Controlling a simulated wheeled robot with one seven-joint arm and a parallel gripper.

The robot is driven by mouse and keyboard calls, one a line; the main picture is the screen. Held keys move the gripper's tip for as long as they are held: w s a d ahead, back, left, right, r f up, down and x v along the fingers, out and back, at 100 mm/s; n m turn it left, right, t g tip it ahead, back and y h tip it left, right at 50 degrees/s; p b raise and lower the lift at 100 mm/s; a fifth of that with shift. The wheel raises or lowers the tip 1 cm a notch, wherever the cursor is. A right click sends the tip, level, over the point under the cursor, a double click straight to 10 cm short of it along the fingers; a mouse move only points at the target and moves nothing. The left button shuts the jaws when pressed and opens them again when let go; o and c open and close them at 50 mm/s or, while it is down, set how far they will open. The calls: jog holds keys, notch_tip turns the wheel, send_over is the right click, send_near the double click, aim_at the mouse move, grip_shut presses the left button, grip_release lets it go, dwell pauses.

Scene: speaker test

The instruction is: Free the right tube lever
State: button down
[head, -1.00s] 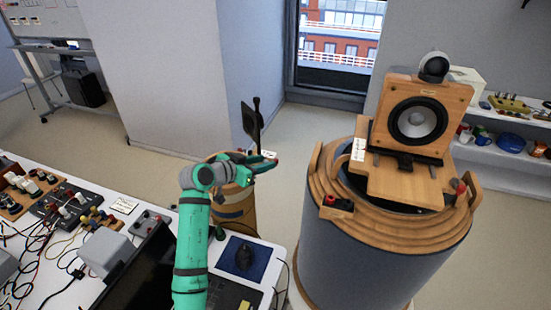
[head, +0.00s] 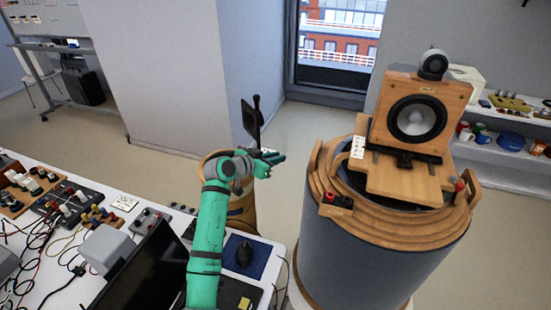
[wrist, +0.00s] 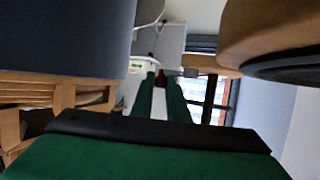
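The large grey tube (head: 345,245) with a stepped wooden rim stands at the right in the head view, bearing a wooden board with a speaker (head: 418,118). A curved wooden lever (head: 474,190) stands at the rim's right side, beside a red knob (head: 459,185). Another curved wooden piece (head: 336,162) is at the rim's left. My gripper (head: 279,157) is in the air left of the tube, well apart from the right lever. In the wrist view its two green fingers (wrist: 159,84) are parallel with a gap between them, and I see nothing held.
A smaller wooden-topped barrel (head: 240,212) with a dark upright paddle (head: 252,122) stands behind my arm. A white bench (head: 150,193) with wires, a monitor and boxes fills the lower left. Shelves (head: 510,165) stand at the far right. Floor is clear behind the tube.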

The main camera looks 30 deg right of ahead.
jog(key=shift+n+t, duration=0.3)
jog(key=shift+w+d+n+t+y, duration=0.15)
jog(key=shift+d+n+t+y, duration=0.2)
jog(key=shift+n+t, duration=0.5)
jog(key=shift+w+d+n+t+y, duration=0.1)
jog(key=shift+w+n+t+y, duration=0.5)
jog(key=shift+n+t+y, duration=0.8)
jog(key=shift+w+d+n+t+y, duration=0.1)
jog(key=shift+w+n+t+y, duration=0.55)
jog(key=shift+n+y, duration=1.3)
jog(key=shift+w+d+n+t+y, duration=0.1)
jog(key=shift+w+n+t+y, duration=0.4)
jog(key=shift+n+t+y, duration=0.95)
jog(key=shift+n+g+y, duration=0.25)
jog(key=shift+n, duration=0.1)
